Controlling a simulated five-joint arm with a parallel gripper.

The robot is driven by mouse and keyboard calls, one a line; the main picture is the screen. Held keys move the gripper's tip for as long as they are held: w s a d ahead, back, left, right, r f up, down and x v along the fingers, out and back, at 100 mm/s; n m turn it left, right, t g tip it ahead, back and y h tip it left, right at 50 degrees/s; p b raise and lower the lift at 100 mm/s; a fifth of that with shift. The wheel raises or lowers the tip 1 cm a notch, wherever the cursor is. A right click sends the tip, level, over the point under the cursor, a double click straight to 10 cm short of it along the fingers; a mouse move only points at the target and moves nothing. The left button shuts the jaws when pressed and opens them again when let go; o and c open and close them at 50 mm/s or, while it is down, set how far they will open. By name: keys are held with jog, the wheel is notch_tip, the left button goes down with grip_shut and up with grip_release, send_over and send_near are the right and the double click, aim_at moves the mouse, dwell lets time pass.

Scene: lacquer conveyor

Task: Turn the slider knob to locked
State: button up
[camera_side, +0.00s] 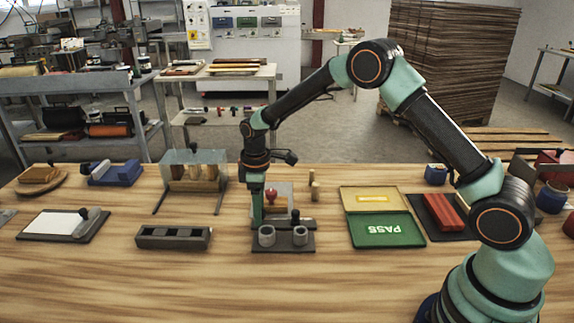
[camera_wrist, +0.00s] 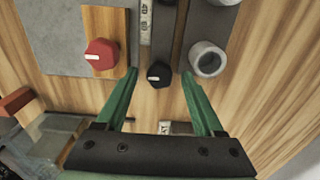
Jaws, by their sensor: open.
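A small black knob (camera_wrist: 160,72) with a white mark sits at the near end of a dark rail in the wrist view, beside a white scale (camera_wrist: 145,20) with numbers. My gripper (camera_wrist: 159,76) is open, its green fingers on either side of this knob in the picture, with gaps between. I cannot tell whether the tips reach down to its height. No locked label is readable.
A red knob (camera_wrist: 102,54) on a grey plate (camera_wrist: 55,40) lies left of the fingers. A grey cup (camera_wrist: 207,60) stands close on the right. In the side view, a green PASS tray (camera_side: 385,243) is to the right and a grey slotted block (camera_side: 173,246) to the left.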

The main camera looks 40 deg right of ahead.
grip_shut()
jog(key=shift+m, duration=0.3)
jog(key=m, duration=0.8)
jog(key=shift+r, duration=0.1)
jog(key=m, duration=0.4)
jog(key=shift+m, duration=2.5)
